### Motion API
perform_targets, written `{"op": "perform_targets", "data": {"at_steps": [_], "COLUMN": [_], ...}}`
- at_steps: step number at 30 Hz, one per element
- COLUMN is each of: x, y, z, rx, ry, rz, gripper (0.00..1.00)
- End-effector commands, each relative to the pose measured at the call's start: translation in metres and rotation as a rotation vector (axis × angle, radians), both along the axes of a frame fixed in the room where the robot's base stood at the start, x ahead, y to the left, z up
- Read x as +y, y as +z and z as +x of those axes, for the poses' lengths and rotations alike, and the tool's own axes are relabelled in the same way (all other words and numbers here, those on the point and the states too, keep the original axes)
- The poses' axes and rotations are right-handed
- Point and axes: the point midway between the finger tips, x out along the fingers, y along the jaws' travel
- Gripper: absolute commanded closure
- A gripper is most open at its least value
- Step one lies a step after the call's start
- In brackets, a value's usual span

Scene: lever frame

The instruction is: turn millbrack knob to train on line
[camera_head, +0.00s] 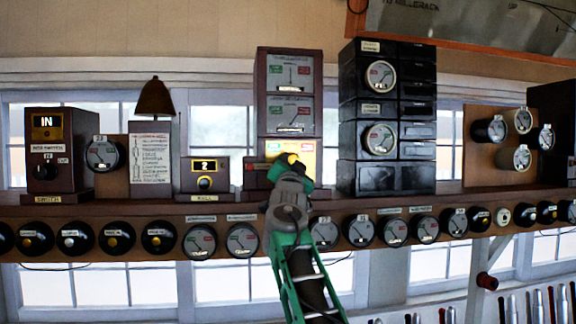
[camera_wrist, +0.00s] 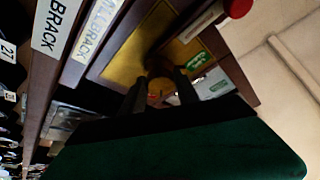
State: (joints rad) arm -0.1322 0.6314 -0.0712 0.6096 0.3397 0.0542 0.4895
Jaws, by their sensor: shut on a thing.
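The block instrument (camera_head: 289,85) is a brown wooden case with two grey dials, standing mid-shelf. Its lower part is a yellow panel (camera_head: 275,149) carrying the knob; the panel also shows in the wrist view (camera_wrist: 124,72) with green and white labels beside it. My gripper (camera_head: 291,165) reaches up in front of this panel and hides most of the knob in the head view. In the wrist view my gripper (camera_wrist: 162,92) has its two dark fingers shut on the knob (camera_wrist: 157,86), which is dim and partly hidden. The knob's pointing direction cannot be read.
A black instrument stack (camera_head: 387,118) stands close to the right of my gripper. A small box (camera_head: 204,177) with a yellow window stands to the left. A row of round dials (camera_head: 199,241) lines the shelf's front edge. A red button (camera_wrist: 238,8) shows in the wrist view.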

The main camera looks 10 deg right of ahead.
Motion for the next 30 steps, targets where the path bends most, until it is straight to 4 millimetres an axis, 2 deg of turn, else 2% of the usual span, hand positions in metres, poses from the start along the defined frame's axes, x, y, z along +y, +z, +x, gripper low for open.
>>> {"op": "perform_targets", "data": {"at_steps": [4,5,12,22,30], "x": [0.000,0.000,0.000,0.002,0.012], "y": [0.002,0.002,0.001,-0.005,-0.025], "z": [-0.001,-0.001,0.000,-0.006,-0.050], "rx": [-0.004,-0.004,-0.001,-0.002,-0.004], "ry": [0.000,0.000,0.000,0.001,0.002], "rz": [-0.001,-0.001,-0.001,-0.001,-0.001], "gripper": [1.00,0.60,0.41,0.41,0.41]}}
